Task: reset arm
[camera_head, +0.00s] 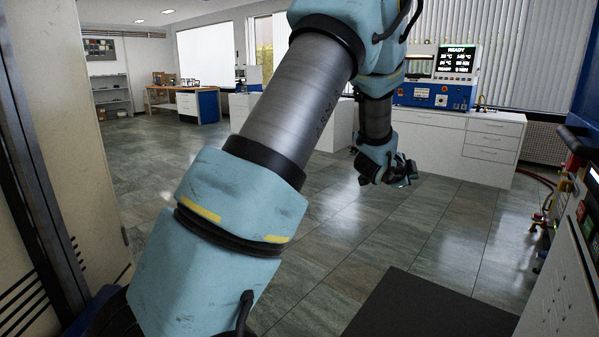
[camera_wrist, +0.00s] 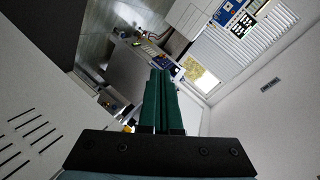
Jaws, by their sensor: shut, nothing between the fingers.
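My arm, light blue and grey, crosses the middle of the head view. Its end with my gripper (camera_head: 404,174) hangs in the air in front of the white cabinets. In the wrist view the two green fingers of my gripper (camera_wrist: 160,74) lie side by side, shut, with nothing between them. The gripper touches nothing that I can see. The wrist view is strongly tilted.
A blue press (camera_head: 437,95) with a lit READY screen (camera_head: 457,58) stands on white drawer cabinets (camera_head: 490,140). Beige panels (camera_head: 90,150) stand close at left, a machine (camera_head: 565,260) at right. A dark mat (camera_head: 430,308) lies in front. The tiled floor (camera_head: 150,165) is open.

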